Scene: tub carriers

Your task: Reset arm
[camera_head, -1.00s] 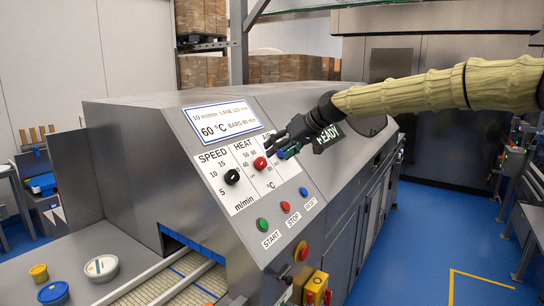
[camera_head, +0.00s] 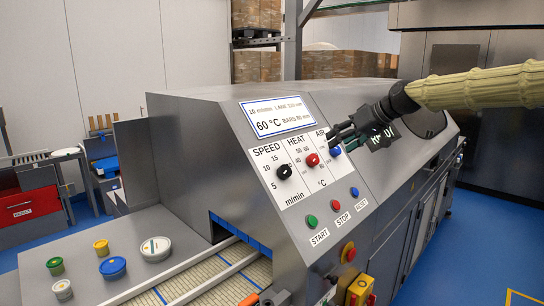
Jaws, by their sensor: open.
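My gripper (camera_head: 341,134) is black and open, at the end of my arm in a beige quilted sleeve. In the head view it is in front of the upper right of the machine's sloped control panel (camera_head: 290,178). Its fingertips are just above the blue AIR knob (camera_head: 335,151) in the picture and hold nothing visible. I cannot tell the gap to the panel. The red HEAT knob (camera_head: 312,160) and black SPEED knob (camera_head: 284,171) are to the left. The gripper hides part of the AIR scale.
START (camera_head: 312,220), STOP (camera_head: 336,205) and RESET (camera_head: 355,191) buttons sit below the knobs. Several tubs, one large and white (camera_head: 156,248), stand on the steel table beside the conveyor (camera_head: 200,277). A red REJECT bin (camera_head: 18,208) is at left.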

